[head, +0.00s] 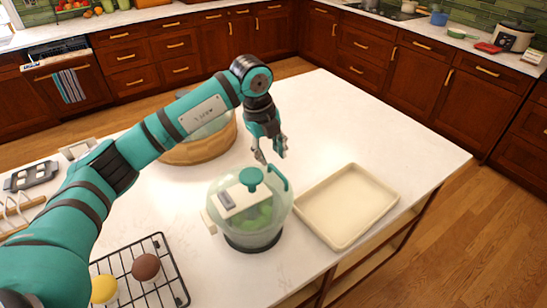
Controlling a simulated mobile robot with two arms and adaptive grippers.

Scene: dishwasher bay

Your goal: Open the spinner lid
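The salad spinner (246,222) stands on the white island counter. Its body is clear, with green contents showing inside. Its lid (232,197) is on top, with a teal knob (251,177) and a teal handle piece (279,178) at the right side. My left gripper (271,157) hangs just above and behind the lid, pointing down. Its fingers look apart, with nothing visible between them, and it appears clear of the knob. My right gripper does not show.
A cream tray (346,206) lies right of the spinner. A wooden bowl (205,152) stands behind it, partly covered by my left arm. A black wire rack (145,270) with a brown and a yellow item is at front left. The counter's back right is clear.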

